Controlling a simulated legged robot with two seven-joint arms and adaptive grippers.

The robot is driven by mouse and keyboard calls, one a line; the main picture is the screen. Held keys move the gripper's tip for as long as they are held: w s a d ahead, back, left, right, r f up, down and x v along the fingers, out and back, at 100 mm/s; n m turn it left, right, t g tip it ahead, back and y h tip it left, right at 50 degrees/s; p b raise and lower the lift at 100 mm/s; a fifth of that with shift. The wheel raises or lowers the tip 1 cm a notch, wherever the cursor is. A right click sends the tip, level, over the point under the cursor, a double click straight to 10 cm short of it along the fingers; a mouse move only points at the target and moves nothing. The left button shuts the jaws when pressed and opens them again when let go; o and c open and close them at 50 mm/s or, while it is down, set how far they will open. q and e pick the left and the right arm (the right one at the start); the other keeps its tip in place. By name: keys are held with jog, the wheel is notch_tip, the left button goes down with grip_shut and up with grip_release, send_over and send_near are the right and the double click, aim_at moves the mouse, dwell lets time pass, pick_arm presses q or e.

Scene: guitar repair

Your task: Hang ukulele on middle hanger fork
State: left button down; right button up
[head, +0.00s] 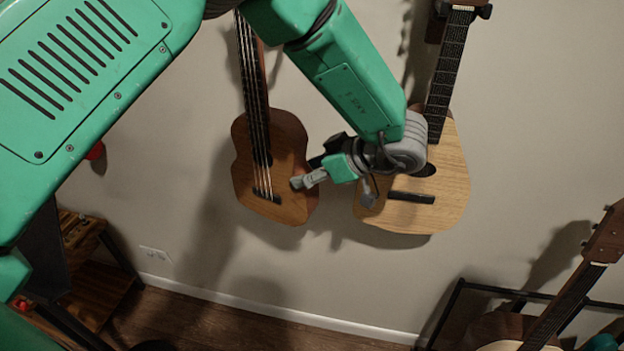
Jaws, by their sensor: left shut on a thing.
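The ukulele (272,205), with a brown body and dark neck, is upright with a slight tilt against the wall, left of centre. Its neck runs up to the top edge, so its head and any fork there are out of view. My left gripper (308,180) is at the lower right side of the ukulele's body and is shut on it. My green arm crosses in front from the top and covers the wall right of the ukulele's neck. A dark hanger (468,8) at the top right has another guitar on it. My right gripper is not in view.
The larger pale guitar (445,205) hangs just right of my gripper, partly behind my arm. Another guitar (590,275) stands by a black rack (450,300) at the lower right. Wooden shelving (95,285) is at the lower left. The wall below the ukulele is clear.

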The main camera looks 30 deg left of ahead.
pick_arm(q)
jog(key=shift+w+a+b, duration=0.2)
jog(key=shift+w+b, duration=0.1)
jog(key=shift+w, duration=0.2)
jog(key=shift+w+d+b, duration=0.35)
jog(key=shift+w+b, duration=0.15)
jog(key=shift+w, duration=0.2)
jog(key=w, duration=0.2)
jog(key=w+a+f, duration=0.1)
jog(key=shift+w+b, duration=0.25)
jog(key=shift+b, duration=0.1)
